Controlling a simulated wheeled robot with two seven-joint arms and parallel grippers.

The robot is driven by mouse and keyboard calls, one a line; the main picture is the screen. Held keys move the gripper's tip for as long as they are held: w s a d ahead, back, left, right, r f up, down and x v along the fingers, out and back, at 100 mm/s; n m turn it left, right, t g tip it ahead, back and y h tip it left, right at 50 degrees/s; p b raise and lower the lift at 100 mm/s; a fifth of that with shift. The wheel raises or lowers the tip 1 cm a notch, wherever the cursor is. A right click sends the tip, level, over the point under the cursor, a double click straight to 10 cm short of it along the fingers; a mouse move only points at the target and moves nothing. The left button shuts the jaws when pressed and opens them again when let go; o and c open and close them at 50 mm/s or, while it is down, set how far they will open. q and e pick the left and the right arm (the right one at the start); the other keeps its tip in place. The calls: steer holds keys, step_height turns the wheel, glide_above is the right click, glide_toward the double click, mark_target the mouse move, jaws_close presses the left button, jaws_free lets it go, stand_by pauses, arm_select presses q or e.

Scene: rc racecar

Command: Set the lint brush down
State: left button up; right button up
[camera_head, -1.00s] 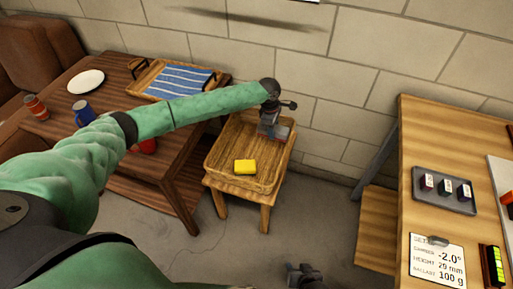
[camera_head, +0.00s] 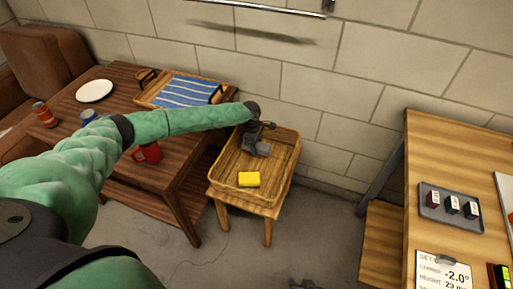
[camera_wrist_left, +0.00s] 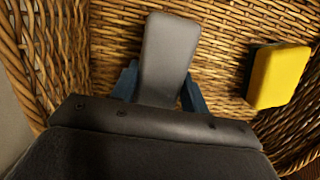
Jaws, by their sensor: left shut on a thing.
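The lint brush (camera_wrist_left: 168,50) is a flat grey bar with rounded corners in the left wrist view. My left gripper (camera_head: 259,149) is shut on it, with a blue finger on each side. In the head view the gripper reaches down into the back of a wicker basket (camera_head: 222,168). The brush is over the woven basket floor; I cannot tell whether it touches it. My right gripper (camera_head: 306,284) shows only as a dark bit at the bottom edge, too cut off to read.
A yellow sponge (camera_head: 249,180) lies in the front of the basket, right of the brush in the left wrist view (camera_wrist_left: 280,76). The basket stands on a small wooden stool (camera_head: 267,232).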

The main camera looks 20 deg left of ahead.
arm_select(q)
steer(key=shift+f, duration=0.55)
arm_select(e)
steer(key=shift+s+f, duration=0.15)
steer(key=shift+f, duration=0.15)
arm_select(q)
steer(key=shift+f, duration=0.15)
steer(key=o, duration=0.8)
steer(key=shift+o, duration=1)
arm_select(e)
steer(key=shift+w+r, duration=0.25)
steer(key=shift+r, duration=0.3)
steer(key=shift+f, duration=0.2)
